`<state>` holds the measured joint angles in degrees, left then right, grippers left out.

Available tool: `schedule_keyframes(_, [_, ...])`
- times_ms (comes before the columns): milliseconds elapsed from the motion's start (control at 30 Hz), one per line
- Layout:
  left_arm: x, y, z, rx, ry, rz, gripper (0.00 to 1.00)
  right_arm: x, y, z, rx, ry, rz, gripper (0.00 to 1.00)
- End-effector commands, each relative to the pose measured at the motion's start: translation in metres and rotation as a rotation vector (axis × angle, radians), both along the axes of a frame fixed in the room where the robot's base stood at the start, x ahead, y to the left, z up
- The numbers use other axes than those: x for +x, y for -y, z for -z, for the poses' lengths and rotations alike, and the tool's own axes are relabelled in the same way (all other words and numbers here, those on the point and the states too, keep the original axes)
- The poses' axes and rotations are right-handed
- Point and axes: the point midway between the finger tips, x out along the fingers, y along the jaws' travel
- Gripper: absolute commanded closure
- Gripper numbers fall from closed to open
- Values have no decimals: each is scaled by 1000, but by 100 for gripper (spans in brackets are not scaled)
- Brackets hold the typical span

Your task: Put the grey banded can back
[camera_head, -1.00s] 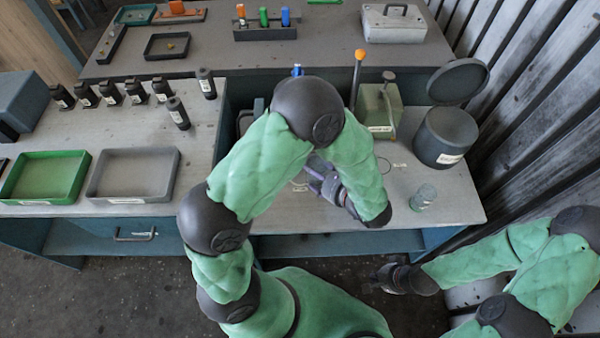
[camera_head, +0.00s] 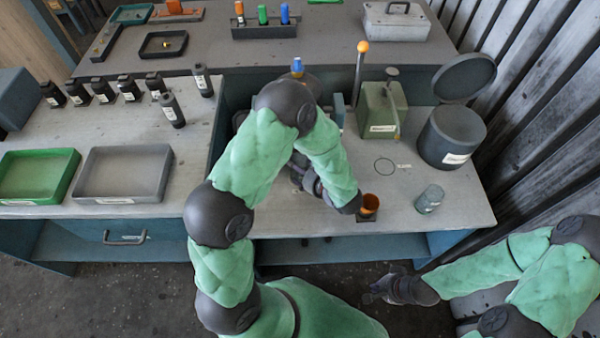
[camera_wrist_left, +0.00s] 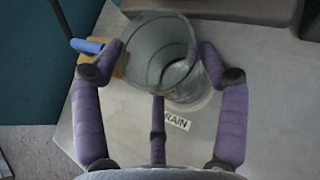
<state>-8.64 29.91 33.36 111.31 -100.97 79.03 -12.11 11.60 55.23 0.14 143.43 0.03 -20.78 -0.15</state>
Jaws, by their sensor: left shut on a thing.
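My left gripper (camera_wrist_left: 160,55) has purple fingers shut on a grey, see-through can (camera_wrist_left: 150,38), held tilted above the bench in the left wrist view. A dark ring shows on the can; I cannot tell whether it is the band. In the head view my arm hides this can and most of the gripper. A similar grey can (camera_head: 430,199) stands on the right of the bench. A thin ring outline (camera_head: 384,165) with a label beside it is bare. My right gripper (camera_head: 378,288) hangs off the bench's front edge; its fingers are unclear.
An orange-brown cup (camera_head: 369,202) on a dark base stands near the front edge. A green box (camera_head: 382,108) and an open-lidded dark drum (camera_head: 450,137) stand behind. A "DRAIN" label (camera_wrist_left: 176,121) lies below the held can. Free bench lies around the ring outline.

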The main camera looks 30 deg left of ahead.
Motion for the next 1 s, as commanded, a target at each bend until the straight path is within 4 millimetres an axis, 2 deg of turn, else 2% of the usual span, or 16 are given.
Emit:
schedule_keyframes(33, [1, 0, 5, 0, 2, -1, 64, 0, 0, 4, 0, 0, 0, 100])
schedule_keyframes(367, [1, 0, 6, 1, 3, 0, 64, 0, 0, 5, 0, 0, 0, 100])
schedule_keyframes(400, [0, 0, 6, 0, 2, 0, 23, 0, 0, 5, 0, 0, 0, 100])
schedule_keyframes(467, [0, 0, 6, 0, 2, 0, 6, 0, 0, 4, 0, 0, 0, 100])
schedule_keyframes(500, [1, 0, 5, 0, 2, 0, 2, 0, 0, 4, 0, 0, 0, 100])
schedule_keyframes(933, [1, 0, 2, 0, 2, 0, 2, 0, 0, 1, 0, 0, 0, 100])
schedule_keyframes(1000, [-1, 6, -1, 0, 2, 3, 2, 0, 0, -1, 0, 0, 0, 100])
